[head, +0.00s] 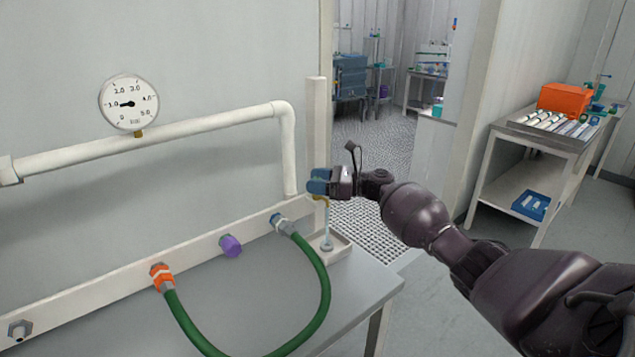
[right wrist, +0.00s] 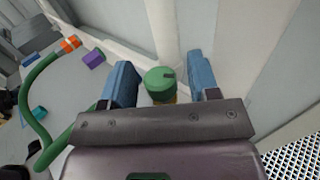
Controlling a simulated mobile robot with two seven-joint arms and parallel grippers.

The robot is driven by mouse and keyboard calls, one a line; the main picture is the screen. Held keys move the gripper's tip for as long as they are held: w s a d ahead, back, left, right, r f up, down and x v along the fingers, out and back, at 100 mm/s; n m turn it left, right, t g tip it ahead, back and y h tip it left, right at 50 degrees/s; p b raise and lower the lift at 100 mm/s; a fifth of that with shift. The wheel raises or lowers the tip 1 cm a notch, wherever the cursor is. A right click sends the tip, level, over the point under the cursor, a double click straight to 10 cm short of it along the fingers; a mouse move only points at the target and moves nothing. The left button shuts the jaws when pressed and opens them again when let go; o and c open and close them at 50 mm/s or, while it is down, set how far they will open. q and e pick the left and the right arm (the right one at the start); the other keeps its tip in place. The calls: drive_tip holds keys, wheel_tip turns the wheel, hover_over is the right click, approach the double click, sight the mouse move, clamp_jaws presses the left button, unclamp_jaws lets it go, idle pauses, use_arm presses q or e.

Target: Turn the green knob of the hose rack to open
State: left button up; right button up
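The green knob (right wrist: 160,80) shows in the right wrist view as a round cap with a dark mark on top and a yellowish part below it. My right gripper (right wrist: 160,74) is open, with its blue fingers on either side of the knob and a gap visible on each side. In the head view my right gripper (head: 319,184) is at the right end of the white hose rack (head: 196,257). There the fingers hide the knob, and a brass-coloured piece and a clear downward tube show below them. My left gripper is not in view.
A green hose (head: 324,290) loops from a grey-blue fitting (head: 282,224) to an orange one (head: 162,277). A purple knob (head: 230,246) sits between them. A small white tray (head: 338,246) stands under the tube. A white pipe with a gauge (head: 129,102) runs above.

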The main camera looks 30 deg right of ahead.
drive_tip(key=v, duration=1.1)
drive_tip(key=shift+a, duration=0.1)
idle(0.6)
